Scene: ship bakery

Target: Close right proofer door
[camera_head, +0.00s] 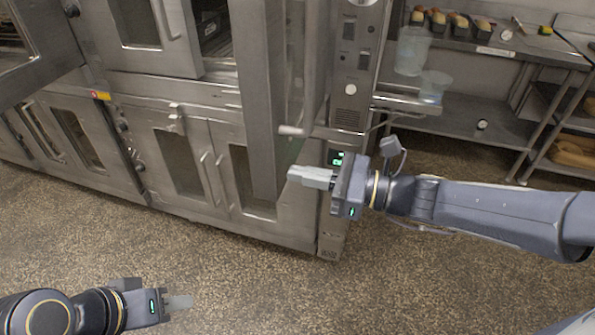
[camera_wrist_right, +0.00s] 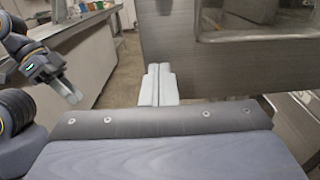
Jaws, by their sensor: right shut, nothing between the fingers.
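The right proofer door (camera_head: 254,100) is a tall steel door that stands swung out from the cabinet, seen nearly edge-on. A pale handle (camera_head: 291,131) shows near its lower right side. In the right wrist view the door (camera_wrist_right: 225,75) fills the upper right, with part of its window frame. My right gripper (camera_head: 302,175) is shut and empty beside the door's lower part; its fingers (camera_wrist_right: 158,84) overlap the door's edge in the wrist view, and contact cannot be told. My left gripper (camera_head: 178,302) is low at the left over the floor, its fingers together; it also shows in the wrist view (camera_wrist_right: 70,90).
Lower oven doors (camera_head: 180,165) are closed beneath. Another door (camera_head: 35,45) stands open at the far left. A control panel (camera_head: 357,50) is right of the open door. A steel table (camera_head: 470,45) with loaves stands at the back right. The floor in front is clear.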

